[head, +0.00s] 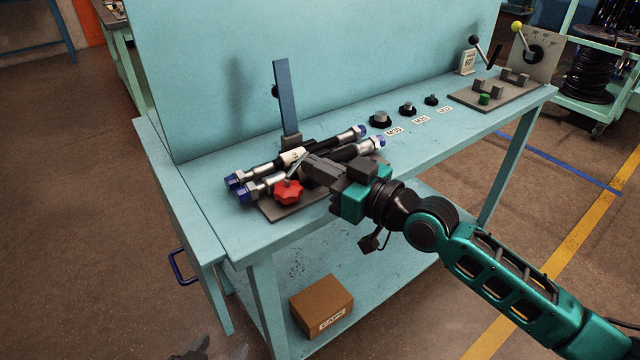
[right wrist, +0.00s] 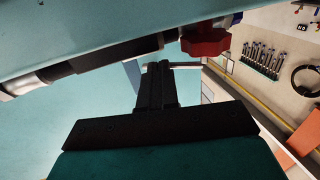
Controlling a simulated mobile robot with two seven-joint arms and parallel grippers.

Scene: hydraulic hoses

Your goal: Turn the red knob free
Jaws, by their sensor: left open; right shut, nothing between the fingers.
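The red knob (head: 288,191) is lobed and sits at the front left of a dark plate (head: 282,211) on the bench, beside hoses with blue-capped ends (head: 247,192). It also shows at the top of the right wrist view (right wrist: 205,40). My right gripper (head: 307,166) reaches in from the right, just right of and behind the knob, apart from it. In the right wrist view its fingers (right wrist: 157,80) are shut and empty, with a thin pale rod (right wrist: 186,66) near their tips. My left gripper (head: 218,350) is open at the bottom edge, mostly cut off, far from the knob.
A blue upright lever (head: 287,100) stands behind the hoses. Black-based fittings (head: 407,108) with labels stand along the bench to the right, before a plate with blocks (head: 495,92). A cardboard box (head: 320,305) lies on the lower shelf. The bench's front right strip is clear.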

